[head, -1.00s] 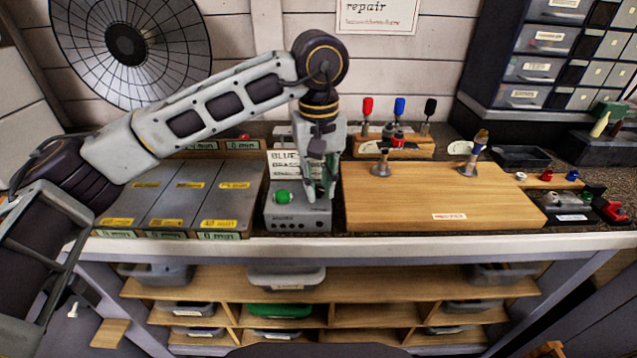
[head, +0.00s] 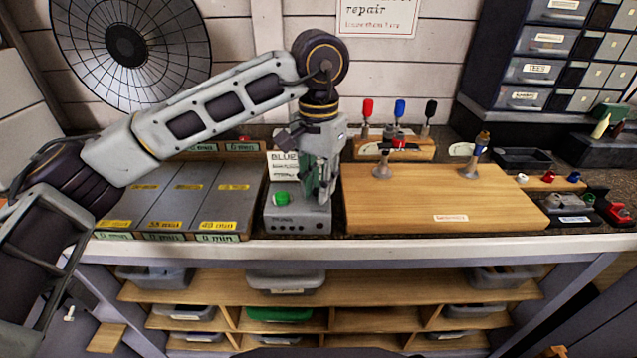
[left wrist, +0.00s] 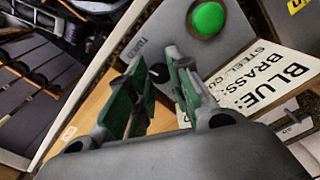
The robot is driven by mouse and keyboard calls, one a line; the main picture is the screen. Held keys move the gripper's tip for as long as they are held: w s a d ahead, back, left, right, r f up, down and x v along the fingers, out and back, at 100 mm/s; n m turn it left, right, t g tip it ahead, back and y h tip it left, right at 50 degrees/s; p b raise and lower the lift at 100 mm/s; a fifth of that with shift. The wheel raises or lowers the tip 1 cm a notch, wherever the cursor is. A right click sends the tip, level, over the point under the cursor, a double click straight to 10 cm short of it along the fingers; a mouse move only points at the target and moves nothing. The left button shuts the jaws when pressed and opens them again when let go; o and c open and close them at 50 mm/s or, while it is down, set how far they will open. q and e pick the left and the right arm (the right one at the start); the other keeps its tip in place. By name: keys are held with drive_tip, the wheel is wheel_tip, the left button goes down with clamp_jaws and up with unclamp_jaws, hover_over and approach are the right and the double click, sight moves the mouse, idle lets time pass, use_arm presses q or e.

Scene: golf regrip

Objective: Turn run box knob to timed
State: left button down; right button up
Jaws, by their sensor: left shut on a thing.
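The run box (head: 297,220) is a grey box with a green button (head: 281,198) on the left of its top. It also shows in the left wrist view (left wrist: 180,35), with the green button (left wrist: 208,18). My left gripper (head: 321,197) reaches down onto the right part of the box top. In the left wrist view its green-padded fingers (left wrist: 155,63) are shut on a small dark knob (left wrist: 160,73), which they mostly hide. The knob's pointer and its marks cannot be read. My right gripper is out of view.
A card with "BLUE" and "BRASS" (left wrist: 272,75) stands by the box. Grey panels with yellow labels (head: 180,205) lie to the left. A wooden board (head: 430,200) with two metal posts lies to the right. Red, blue and black-handled tools (head: 399,108) stand behind it.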

use_arm(q)
drive_tip(key=shift+m, duration=1.4)
drive_tip(key=c, duration=1.3)
unclamp_jaws()
drive_tip(key=shift+r, duration=6)
